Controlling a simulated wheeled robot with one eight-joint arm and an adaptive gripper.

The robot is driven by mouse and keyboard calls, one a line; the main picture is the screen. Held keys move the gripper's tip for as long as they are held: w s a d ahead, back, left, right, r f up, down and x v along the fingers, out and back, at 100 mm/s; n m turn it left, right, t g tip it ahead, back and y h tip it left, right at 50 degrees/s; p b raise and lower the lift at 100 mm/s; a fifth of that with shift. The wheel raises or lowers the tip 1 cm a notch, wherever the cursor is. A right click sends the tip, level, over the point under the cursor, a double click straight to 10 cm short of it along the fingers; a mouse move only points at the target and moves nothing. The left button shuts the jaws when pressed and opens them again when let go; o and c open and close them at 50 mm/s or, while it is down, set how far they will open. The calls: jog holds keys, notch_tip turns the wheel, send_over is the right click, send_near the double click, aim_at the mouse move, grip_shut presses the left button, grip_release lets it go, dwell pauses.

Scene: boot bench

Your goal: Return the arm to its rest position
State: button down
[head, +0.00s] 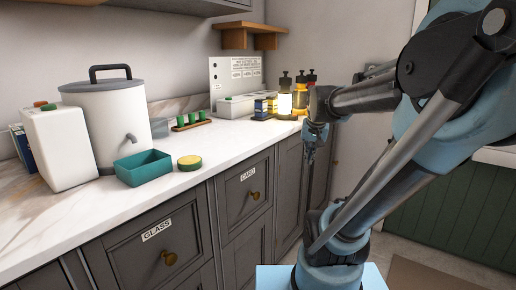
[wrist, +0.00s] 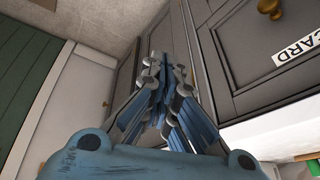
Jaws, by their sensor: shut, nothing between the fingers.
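My arm rises on the right of the head view, bends at the top and reaches away toward the far end of the counter. My gripper (head: 309,154) hangs down from the arm's end, in front of the dark cabinet doors. In the wrist view my gripper (wrist: 166,66) has its fingers together, shut, with nothing held between them. I cannot tell the exact gap between the gripper and the cabinets.
The white counter (head: 235,137) holds a white dispenser (head: 113,115), a teal tray (head: 143,168), a yellow round lid (head: 189,162) and several bottles (head: 285,100) near my arm. Brass knobs (head: 169,258) stick out from the drawers. A green panel (head: 440,210) stands at right.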

jog(key=s+f+n+g, duration=0.2)
jog(key=s+f+n, duration=0.1)
jog(key=s+f, duration=1)
jog(key=s, duration=0.3)
jog(key=shift+s, duration=0.35)
jog(key=shift+w+f, duration=0.2)
jog(key=shift+w, duration=0.3)
